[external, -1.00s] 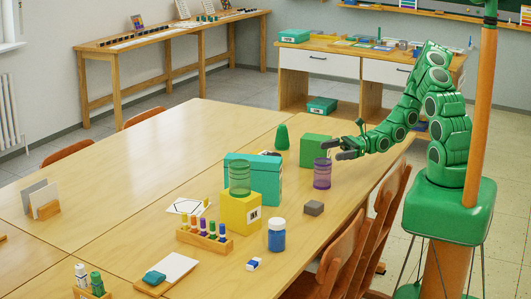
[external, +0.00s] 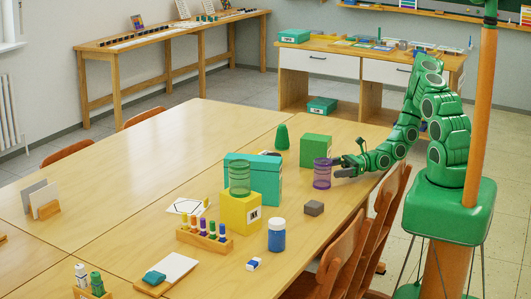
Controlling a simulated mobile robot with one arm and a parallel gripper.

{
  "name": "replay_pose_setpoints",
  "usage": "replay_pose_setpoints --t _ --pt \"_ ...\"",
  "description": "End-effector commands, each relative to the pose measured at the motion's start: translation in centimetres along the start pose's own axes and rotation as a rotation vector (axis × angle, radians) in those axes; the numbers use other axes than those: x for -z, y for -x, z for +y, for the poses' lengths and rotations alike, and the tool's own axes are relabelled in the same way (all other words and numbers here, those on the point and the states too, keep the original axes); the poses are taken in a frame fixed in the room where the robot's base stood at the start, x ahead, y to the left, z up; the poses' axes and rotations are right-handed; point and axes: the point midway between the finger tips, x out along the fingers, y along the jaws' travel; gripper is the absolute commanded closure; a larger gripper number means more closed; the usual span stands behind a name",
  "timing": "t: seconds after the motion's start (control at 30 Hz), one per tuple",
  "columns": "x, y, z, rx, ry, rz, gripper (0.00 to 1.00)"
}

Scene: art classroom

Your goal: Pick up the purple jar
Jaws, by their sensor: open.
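The purple jar (external: 322,173) is see-through and stands upright on the wooden table, near its right edge. My gripper (external: 342,168) is open and level with the jar, close at its right side. The dark fingers point left toward the jar. I cannot tell whether a finger touches the jar or reaches around it.
A green box (external: 315,150) stands just behind the jar. A teal box (external: 262,178) and a yellow box (external: 240,212) bearing a green jar (external: 239,178) stand to the left. Chairs (external: 345,250) line the right edge.

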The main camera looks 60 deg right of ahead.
Motion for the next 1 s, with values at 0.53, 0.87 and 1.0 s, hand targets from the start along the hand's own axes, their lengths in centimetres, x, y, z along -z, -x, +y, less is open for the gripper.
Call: replay_pose_setpoints --t 0.53,0.87,1.0 --pt "1.1 -2.0 0.1 -0.003 -0.001 0.001 0.03" --pt "1.1 -4.7 0.0 -0.001 0.0 0.001 0.03" --pt "1.1 -5.0 0.0 -0.001 0.001 0.001 0.03"
